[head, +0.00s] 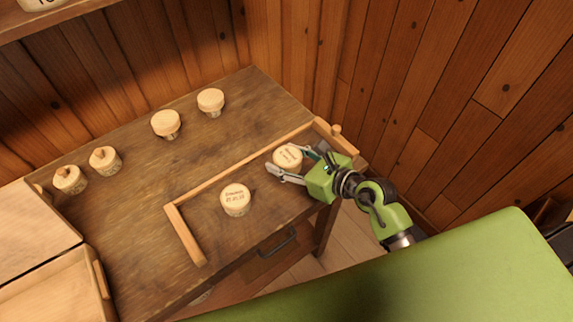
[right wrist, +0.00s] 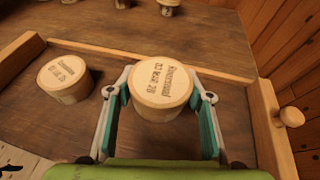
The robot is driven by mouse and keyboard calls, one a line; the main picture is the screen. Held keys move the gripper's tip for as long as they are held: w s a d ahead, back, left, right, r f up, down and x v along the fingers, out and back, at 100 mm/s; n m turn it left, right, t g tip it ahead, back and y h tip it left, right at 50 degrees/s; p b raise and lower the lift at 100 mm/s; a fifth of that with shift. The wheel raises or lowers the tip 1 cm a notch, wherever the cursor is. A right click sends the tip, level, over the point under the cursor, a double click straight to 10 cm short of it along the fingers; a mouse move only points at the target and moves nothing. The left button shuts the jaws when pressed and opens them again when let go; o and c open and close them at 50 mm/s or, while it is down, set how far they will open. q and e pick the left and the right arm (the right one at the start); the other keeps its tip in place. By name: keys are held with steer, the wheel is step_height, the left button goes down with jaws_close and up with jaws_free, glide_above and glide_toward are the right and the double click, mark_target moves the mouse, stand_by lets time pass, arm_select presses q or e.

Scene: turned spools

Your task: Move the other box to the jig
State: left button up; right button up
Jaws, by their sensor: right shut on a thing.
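A round, pale wooden box with a printed lid (head: 287,156) is between the fingers of my right gripper (head: 284,163), inside the right end of the wooden jig frame (head: 240,160). The right wrist view shows this box (right wrist: 162,84) upright, with a finger on each side. A second round box with a printed lid (head: 235,199) stands in the left part of the jig, apart from the gripper; it also shows in the right wrist view (right wrist: 65,78). My left gripper is not in view.
Two knobbed round pieces (head: 70,179) (head: 105,159) stand at the left. Wooden trays (head: 45,290) lie at the left edge. A peg (right wrist: 291,117) sticks out of the jig's right end.

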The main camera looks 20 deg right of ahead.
mark_target(286, 167)
steer(key=shift+w+d+f, duration=0.1)
steer(key=shift+w+f, duration=0.1)
steer(key=shift+f, duration=0.1)
steer(key=shift+w+f, duration=0.1)
steer(key=shift+f, duration=1.55)
steer(key=o, duration=1)
steer(key=shift+f, duration=0.1)
